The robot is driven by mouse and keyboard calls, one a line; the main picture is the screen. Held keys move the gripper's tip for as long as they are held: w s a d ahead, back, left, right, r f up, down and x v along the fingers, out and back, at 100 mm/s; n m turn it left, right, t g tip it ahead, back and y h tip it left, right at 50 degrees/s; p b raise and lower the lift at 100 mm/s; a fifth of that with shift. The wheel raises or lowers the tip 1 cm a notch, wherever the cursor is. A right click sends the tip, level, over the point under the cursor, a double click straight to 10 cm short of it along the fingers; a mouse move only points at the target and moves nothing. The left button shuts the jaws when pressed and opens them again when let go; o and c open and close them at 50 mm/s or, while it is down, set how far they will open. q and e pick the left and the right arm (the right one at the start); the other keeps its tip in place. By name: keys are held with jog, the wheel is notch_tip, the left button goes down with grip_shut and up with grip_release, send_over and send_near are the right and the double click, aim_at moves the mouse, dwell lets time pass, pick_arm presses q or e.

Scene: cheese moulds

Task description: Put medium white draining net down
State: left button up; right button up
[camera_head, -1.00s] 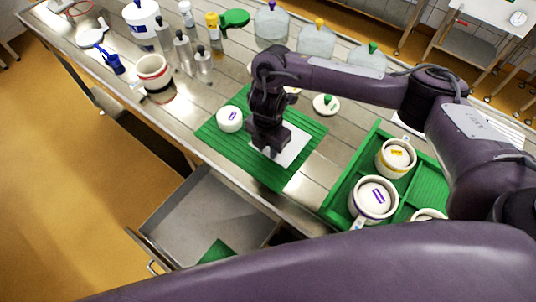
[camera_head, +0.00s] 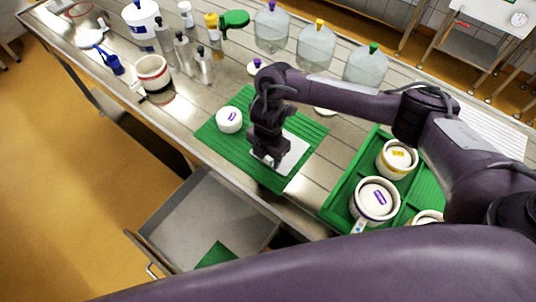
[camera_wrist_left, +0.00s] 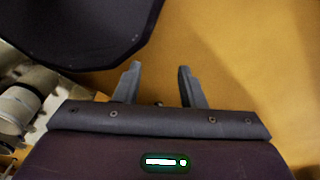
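The white draining net (camera_head: 297,155) is a flat white square over the right part of the green ribbed mat (camera_head: 235,157) on the steel table. My right gripper (camera_head: 273,164) points down at the net's left part and hides some of it. I cannot tell whether its fingers are closed on the net, or whether the net lies fully on the mat. My left gripper (camera_wrist_left: 160,70) is open and empty above the orange floor in the left wrist view; the head view does not show its fingers.
A white round piece with a purple mark (camera_head: 229,119) sits on the mat, left of my right gripper. A green tray (camera_head: 345,191) with several lidded moulds stands to the right. Bottles and large jars (camera_head: 316,47) line the back. An open steel drawer (camera_head: 190,215) is in front.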

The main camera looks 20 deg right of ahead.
jog(key=shift+r, duration=0.25)
notch_tip(320, 180, up, 12)
jog(key=p, duration=0.1)
jog(key=shift+p, duration=0.35)
jog(key=shift+s+f, duration=0.1)
jog(key=shift+f, duration=0.05)
dwell(0.4)
